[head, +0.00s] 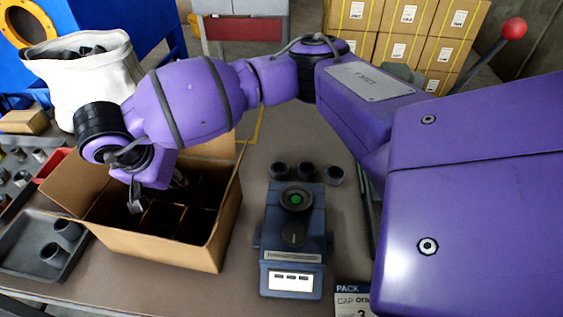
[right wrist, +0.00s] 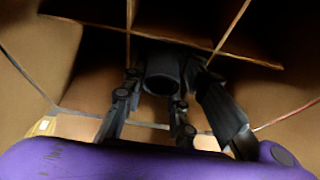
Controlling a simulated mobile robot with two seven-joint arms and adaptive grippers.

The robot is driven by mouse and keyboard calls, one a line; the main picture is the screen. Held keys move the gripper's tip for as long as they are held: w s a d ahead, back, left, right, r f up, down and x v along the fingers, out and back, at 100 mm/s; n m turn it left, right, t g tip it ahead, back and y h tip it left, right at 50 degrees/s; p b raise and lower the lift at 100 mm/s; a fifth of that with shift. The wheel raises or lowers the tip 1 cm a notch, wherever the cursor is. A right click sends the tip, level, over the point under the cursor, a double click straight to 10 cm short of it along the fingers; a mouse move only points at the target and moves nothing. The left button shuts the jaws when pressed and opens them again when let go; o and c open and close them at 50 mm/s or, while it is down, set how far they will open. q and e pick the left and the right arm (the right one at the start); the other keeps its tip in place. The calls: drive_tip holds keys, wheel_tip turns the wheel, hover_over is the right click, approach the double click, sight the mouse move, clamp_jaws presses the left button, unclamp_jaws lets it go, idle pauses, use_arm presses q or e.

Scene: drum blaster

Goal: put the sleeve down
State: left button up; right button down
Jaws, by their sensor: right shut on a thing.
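My right gripper (head: 157,194) reaches down into an open cardboard box (head: 165,249) with dividers inside. In the right wrist view the gripper (right wrist: 165,95) is shut on a dark grey, hollow sleeve (right wrist: 161,75), its round open end facing the camera. The sleeve is inside the box, close to the crossing cardboard dividers (right wrist: 175,38). Whether it touches the bottom of a compartment cannot be told. In the head view the sleeve is not clearly visible. My left gripper is not in view.
A blue-grey device (head: 294,245) with a green button stands right of the box, with dark cups (head: 307,171) behind it. A grey tray (head: 22,262) holding dark sleeves (head: 68,229) lies left. A white sack (head: 85,75) stands behind. A sign (head: 353,299) is at front.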

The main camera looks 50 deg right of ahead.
drive_tip(key=shift+f+b, duration=0.35)
drive_tip(key=shift+f, duration=0.25)
drive_tip(key=c, duration=1.7)
unclamp_jaws()
drive_tip(key=p+v, duration=0.1)
drive_tip(key=v, duration=1.2)
drive_tip(key=shift+w+d+r, duration=0.15)
drive_tip(key=shift+r, duration=0.05)
